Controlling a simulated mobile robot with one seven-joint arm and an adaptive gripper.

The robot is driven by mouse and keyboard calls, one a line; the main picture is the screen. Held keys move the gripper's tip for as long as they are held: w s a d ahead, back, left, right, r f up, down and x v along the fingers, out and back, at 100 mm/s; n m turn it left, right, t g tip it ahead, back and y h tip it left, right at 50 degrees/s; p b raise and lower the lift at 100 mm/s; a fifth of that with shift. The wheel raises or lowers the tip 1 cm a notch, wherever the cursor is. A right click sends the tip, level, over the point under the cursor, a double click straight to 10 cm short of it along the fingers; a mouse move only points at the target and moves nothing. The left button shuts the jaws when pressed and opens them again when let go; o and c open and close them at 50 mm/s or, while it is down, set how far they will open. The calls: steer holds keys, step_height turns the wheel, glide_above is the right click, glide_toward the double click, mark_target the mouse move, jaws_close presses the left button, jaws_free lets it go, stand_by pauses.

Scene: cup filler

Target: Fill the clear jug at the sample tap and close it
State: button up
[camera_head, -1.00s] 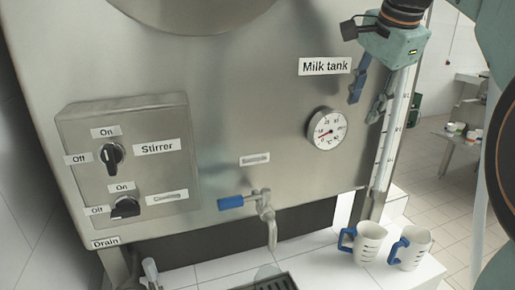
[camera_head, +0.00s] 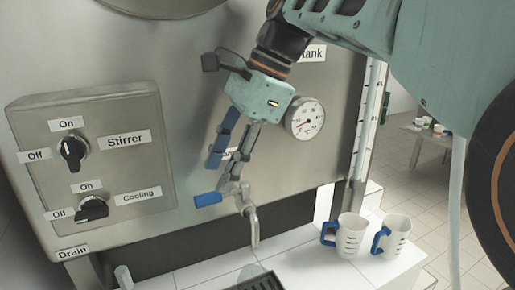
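The sample tap (camera_head: 253,222) is a metal spout low on the tank front, with a blue lever (camera_head: 208,199) pointing left. A faint, glassy shape (camera_head: 250,271) stands or lies below the spout at the picture's bottom; I cannot tell whether it is the clear jug. Two white jugs with blue handles and dark marks, a left one (camera_head: 350,236) and a right one (camera_head: 391,237), stand upright on the white ledge to the right. My gripper (camera_head: 222,166) is open and empty, pointing down just above the tap and lever. It partly hides the tap's label.
The tank (camera_head: 205,75) carries a switch box (camera_head: 95,160) at left with stirrer and cooling knobs, and a round gauge (camera_head: 305,119). A dark grate (camera_head: 262,283) lies on the white ledge (camera_head: 310,262) below the tap. A table with small cups (camera_head: 428,124) stands far right.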

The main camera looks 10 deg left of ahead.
mark_target(209, 194)
steer(key=shift+x, duration=2.7)
steer(key=shift+c, duration=0.4)
jaws_close()
